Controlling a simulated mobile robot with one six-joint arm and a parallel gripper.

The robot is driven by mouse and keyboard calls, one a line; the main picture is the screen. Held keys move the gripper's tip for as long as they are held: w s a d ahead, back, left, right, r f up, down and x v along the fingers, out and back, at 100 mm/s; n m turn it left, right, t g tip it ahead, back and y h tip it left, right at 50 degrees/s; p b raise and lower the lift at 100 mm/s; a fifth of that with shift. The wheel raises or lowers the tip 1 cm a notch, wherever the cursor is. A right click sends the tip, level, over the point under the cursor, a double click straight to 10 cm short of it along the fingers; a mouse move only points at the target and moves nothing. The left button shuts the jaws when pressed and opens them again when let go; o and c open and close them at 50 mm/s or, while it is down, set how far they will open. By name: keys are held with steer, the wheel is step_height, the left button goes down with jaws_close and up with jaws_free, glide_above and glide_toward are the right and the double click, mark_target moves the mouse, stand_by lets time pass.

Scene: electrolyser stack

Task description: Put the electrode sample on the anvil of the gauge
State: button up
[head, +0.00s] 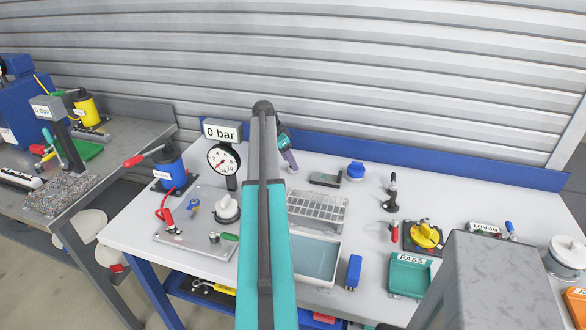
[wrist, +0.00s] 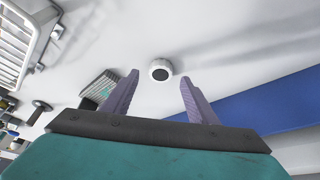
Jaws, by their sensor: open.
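My gripper (wrist: 158,95) is open and empty, with two purple fingers pointing down over the white bench near its back edge. It also shows in the head view (head: 289,160), partly behind my arm. In the wrist view a small white round piece with a dark centre (wrist: 161,70) lies on the bench beyond the fingertips, between them in the picture. It may hold the electrode sample; I cannot tell. A gauge with a mm display (head: 46,107) stands on a speckled stone base (head: 60,195) on the left bench. Its anvil is too small to make out.
A "0 bar" dial (head: 223,159) and blue cylinder (head: 169,168) stand on the white bench's left. A blue upstand (head: 450,175) runs behind.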

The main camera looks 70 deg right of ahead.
steer(key=shift+p+x, duration=0.4)
steer(key=shift+x, duration=1)
steer(key=c, duration=1.2)
steer(key=shift+c, duration=0.2)
steer(key=shift+r, duration=0.25)
step_height(320, 180, up, 10)
steer(key=b, duration=0.3)
steer(key=shift+f, duration=0.2)
